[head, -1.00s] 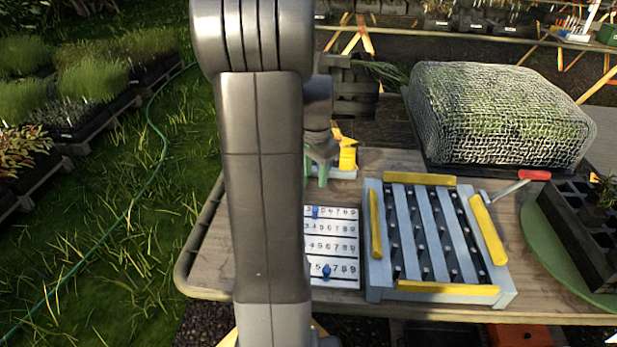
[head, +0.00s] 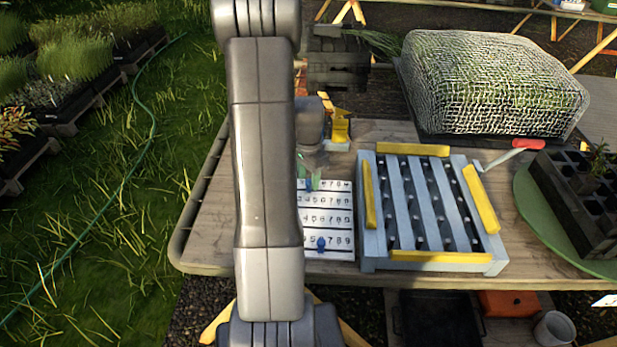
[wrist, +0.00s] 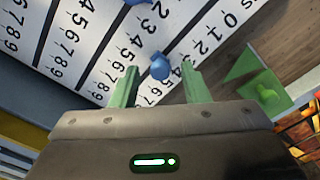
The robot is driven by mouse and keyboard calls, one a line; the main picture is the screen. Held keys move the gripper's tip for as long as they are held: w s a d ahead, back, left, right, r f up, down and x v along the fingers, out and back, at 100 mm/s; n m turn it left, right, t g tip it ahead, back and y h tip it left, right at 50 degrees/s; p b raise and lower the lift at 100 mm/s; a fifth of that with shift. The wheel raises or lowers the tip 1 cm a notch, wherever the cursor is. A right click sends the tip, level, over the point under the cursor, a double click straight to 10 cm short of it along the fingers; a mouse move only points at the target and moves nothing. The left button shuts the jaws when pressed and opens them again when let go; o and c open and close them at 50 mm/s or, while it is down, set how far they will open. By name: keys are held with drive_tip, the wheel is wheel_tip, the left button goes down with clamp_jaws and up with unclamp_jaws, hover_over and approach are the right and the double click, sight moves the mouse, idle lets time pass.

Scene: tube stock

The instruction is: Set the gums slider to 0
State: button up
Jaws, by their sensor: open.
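The white slider board (head: 340,217) lies on the table, with several numbered rows. In the wrist view a blue knob (wrist: 160,66) stands on the row at right, around its 4 and 5. That row's label is cut off and ends in "s", so I cannot read it fully. My gripper (wrist: 158,88) is open, its green fingers on either side of the knob's line and apart from it. In the head view my gripper (head: 311,184) is over the top row, partly hidden by my arm. Another blue knob (head: 321,243) is on the bottom row.
A blue-grey slatted frame with yellow bars (head: 430,258) stands right of the board. A yellow object (head: 340,127) is behind it. A green piece (wrist: 265,92) lies beside the board in the wrist view. A net-covered mound (head: 490,85) is at the back.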

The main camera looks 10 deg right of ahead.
drive_tip(key=shift+f, duration=0.2)
clamp_jaws()
drive_tip(key=w+a, duration=0.1)
drive_tip(key=a, duration=0.5)
drive_tip(key=w+a, duration=0.1)
drive_tip(key=a, duration=0.1)
drive_tip(key=shift+w+a, duration=0.3)
drive_tip(key=shift+a, duration=0.1)
unclamp_jaws()
drive_tip(key=shift+a, duration=0.15)
drive_tip(key=shift+r, duration=0.1)
